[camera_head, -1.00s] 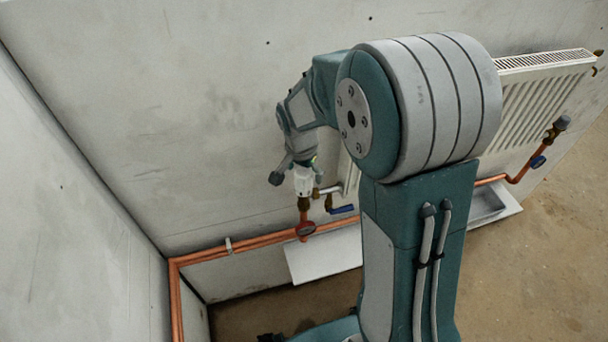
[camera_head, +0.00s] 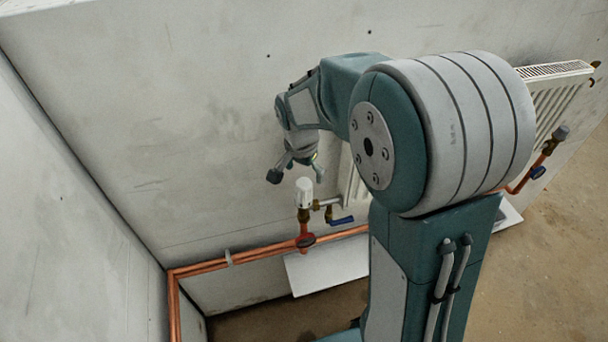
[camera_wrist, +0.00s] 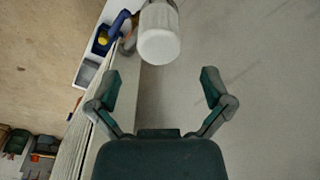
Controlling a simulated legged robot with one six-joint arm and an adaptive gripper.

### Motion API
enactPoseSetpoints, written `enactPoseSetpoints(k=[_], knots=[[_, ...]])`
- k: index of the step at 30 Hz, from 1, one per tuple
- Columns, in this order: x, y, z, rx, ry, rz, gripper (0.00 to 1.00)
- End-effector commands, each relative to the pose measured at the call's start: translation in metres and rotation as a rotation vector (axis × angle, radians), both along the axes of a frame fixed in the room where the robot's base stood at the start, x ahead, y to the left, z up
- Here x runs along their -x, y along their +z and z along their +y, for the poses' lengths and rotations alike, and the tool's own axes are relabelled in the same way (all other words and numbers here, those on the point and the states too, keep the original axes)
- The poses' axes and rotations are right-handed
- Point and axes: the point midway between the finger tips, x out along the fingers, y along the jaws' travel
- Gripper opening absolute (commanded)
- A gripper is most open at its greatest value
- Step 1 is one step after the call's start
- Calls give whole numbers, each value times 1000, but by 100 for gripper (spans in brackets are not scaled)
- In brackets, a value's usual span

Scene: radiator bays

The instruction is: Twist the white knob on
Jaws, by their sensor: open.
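The white knob (camera_head: 304,191) stands upright on a brass valve on the copper pipe, at the left end of the radiator. In the wrist view the white knob (camera_wrist: 160,36) is at the top middle, beyond the fingertips. My gripper (camera_head: 297,177) is just above the knob in the head view, apart from it. My gripper (camera_wrist: 158,86) has its two fingers spread wide, with nothing between them.
A blue-handled valve (camera_head: 342,221) sits just right of and below the knob. The copper pipe (camera_head: 258,250) runs along the wall to the corner. The radiator (camera_head: 555,88) is partly hidden by my arm. A white tray (camera_head: 327,264) lies below. The wall left of the knob is clear.

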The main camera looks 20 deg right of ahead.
Motion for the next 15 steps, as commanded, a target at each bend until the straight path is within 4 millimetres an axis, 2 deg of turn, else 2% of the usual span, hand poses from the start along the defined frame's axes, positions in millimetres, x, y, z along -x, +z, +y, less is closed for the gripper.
enactPoseSetpoints(k=[6, 15], knots=[[0, 8, 0, -1, 0, -1, 100], [0, 9, 0, 0, 0, 0, 100]])
